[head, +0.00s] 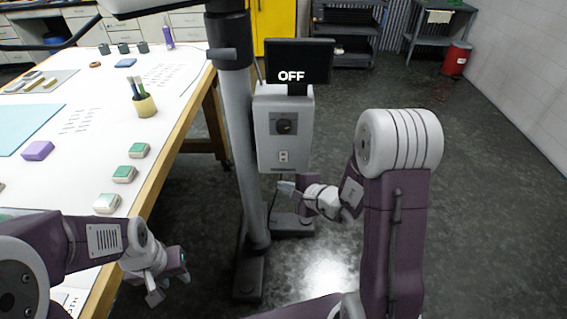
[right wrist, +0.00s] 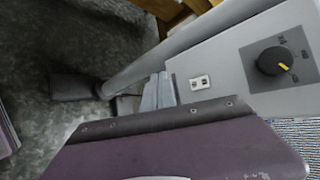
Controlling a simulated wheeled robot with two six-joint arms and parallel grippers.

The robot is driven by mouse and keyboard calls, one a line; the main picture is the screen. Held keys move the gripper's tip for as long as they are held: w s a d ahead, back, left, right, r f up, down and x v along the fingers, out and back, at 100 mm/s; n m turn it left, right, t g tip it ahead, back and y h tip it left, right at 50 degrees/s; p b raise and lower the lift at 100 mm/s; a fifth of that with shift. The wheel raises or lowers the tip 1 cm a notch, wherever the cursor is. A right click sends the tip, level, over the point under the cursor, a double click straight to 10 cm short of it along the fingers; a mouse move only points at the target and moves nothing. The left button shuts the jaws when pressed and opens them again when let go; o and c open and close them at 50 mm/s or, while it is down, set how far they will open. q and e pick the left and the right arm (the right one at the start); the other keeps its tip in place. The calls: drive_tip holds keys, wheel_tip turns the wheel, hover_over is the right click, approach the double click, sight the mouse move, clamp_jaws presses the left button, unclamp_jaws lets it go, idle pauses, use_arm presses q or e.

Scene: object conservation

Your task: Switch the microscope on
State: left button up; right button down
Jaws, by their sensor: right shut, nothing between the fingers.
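The microscope's grey control box (head: 267,148) is mounted on a thick upright column (head: 243,140). A dark screen (head: 318,62) above it reads OFF. The box front has a black rotary knob (head: 286,125), seen closer in the right wrist view (right wrist: 271,61) with a yellow pointer mark and small labels around it. Below it is a small pale socket or switch plate (head: 283,157), also in the right wrist view (right wrist: 200,82). My right gripper (head: 286,188) is shut and empty, just below the box and apart from the knob. My left gripper (head: 170,281) looks open and empty beside the table edge.
A white table (head: 185,85) at left holds green-topped blocks (head: 124,173), a purple block (head: 38,150) and a pen cup (head: 146,106). The stand's dark base (head: 250,278) is on the floor. Floor at right is clear, with a red bin (head: 457,59) far back.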

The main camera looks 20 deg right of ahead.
sight(283, 157)
drive_tip(key=shift+w+d+f+p, duration=0.2)
drive_tip(key=shift+w+d+p, duration=0.25)
drive_tip(key=shift+w, duration=0.95)
drive_tip(key=shift+w+d+f+p, duration=0.15)
drive_tip(key=shift+w+d+p, duration=0.3)
drive_tip(key=shift+w, duration=1)
drive_tip(key=shift+w+d+f+p, duration=0.25)
drive_tip(key=shift+w+p, duration=0.25)
drive_tip(key=shift+w, duration=0.9)
drive_tip(key=shift+w+d+b, duration=0.15)
drive_tip(key=shift+w+b, duration=0.25)
drive_tip(key=shift+b, duration=0.05)
